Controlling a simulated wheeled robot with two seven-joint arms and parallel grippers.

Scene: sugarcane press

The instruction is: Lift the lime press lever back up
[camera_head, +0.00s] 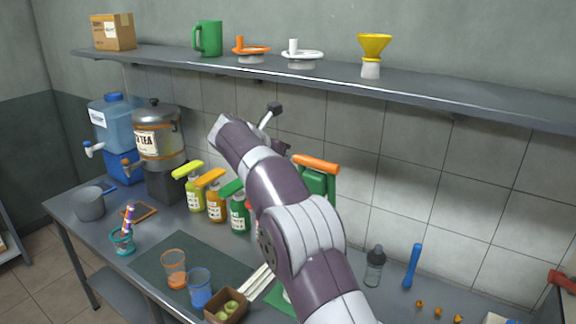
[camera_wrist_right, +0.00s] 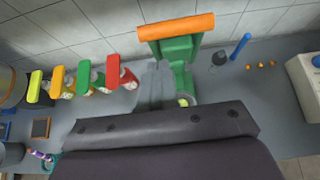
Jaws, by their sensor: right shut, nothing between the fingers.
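The lime press (camera_head: 321,184) is green and stands on the table behind my right arm, which hides much of it. Its lever has an orange handle (camera_head: 317,163), seen at the top of the green body. In the right wrist view the orange handle (camera_wrist_right: 178,26) crosses above the green press (camera_wrist_right: 178,75), with a small yellow-green round thing (camera_wrist_right: 185,101) low in it. My right gripper (camera_head: 274,109) is shut and empty, up in front of the tiled wall, left of the handle and apart from it. My left gripper is not in view.
Several pump bottles (camera_head: 214,198) stand left of the press. A tea dispenser (camera_head: 157,140) and a blue water jug (camera_head: 115,125) are further left. Cups (camera_head: 199,287) and a wooden box of limes (camera_head: 229,308) are in front. A shelf (camera_head: 330,79) runs above.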

